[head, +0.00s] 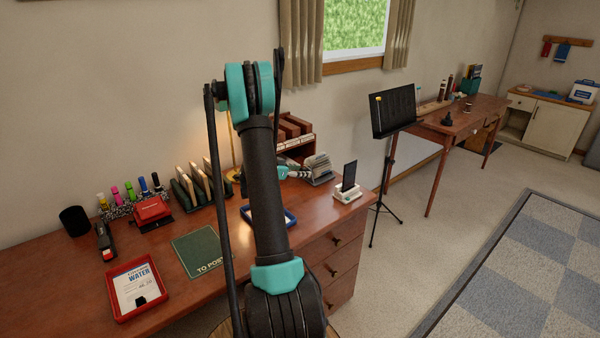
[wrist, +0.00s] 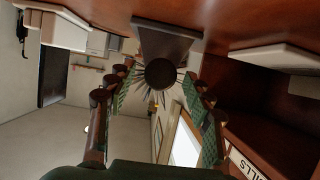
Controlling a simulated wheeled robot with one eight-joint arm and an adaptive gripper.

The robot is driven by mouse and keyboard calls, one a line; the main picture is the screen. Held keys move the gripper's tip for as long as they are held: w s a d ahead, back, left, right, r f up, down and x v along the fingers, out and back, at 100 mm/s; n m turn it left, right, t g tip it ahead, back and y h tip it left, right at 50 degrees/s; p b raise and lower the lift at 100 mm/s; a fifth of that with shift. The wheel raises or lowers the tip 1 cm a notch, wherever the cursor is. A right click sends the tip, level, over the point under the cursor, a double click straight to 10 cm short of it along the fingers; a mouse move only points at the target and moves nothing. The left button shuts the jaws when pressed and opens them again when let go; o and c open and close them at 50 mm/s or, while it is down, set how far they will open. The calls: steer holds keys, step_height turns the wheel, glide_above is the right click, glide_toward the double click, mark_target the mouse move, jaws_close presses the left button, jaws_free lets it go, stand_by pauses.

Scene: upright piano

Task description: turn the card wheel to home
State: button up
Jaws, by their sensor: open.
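The card wheel (head: 319,166) stands on the desk's right part, beside the wooden sorter. In the wrist view its round dark knob (wrist: 160,74) faces me, with thin cards (wrist: 152,95) fanning out around it and its grey base (wrist: 166,38) behind. My gripper (wrist: 155,80) is open, with one finger on each side of the knob. Whether the fingers touch it I cannot tell. In the head view my arm hides part of the gripper. The card that marks home cannot be made out.
The wooden sorter (head: 296,132) stands just behind the wheel, and its label shows in the wrist view (wrist: 243,163). A white stand with a dark panel (head: 349,180) is to the right. A blue-rimmed tray (head: 290,217) lies in front. The desk's right edge is close.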

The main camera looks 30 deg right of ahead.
steer(key=c, duration=1.1)
steer(key=shift+c, duration=0.2)
steer(key=shift+n, duration=0.3)
steer(key=shift+w+n+g, duration=0.2)
steer(key=shift+n+g, duration=0.4)
steer(key=n+g, duration=0.2)
steer(key=n, duration=0.1)
steer(key=shift+w+f+h, duration=0.15)
steer(key=shift+h, duration=0.15)
steer(key=n+g, duration=0.1)
steer(key=n, duration=0.1)
steer(key=shift+w+f+n+g+h, duration=0.1)
steer(key=shift+n+g+h, duration=0.2)
steer(key=shift+h, duration=0.1)
steer(key=shift+f+n+g+h, duration=0.1)
steer(key=shift+n+g+h, duration=0.3)
steer(key=shift+n, duration=0.9)
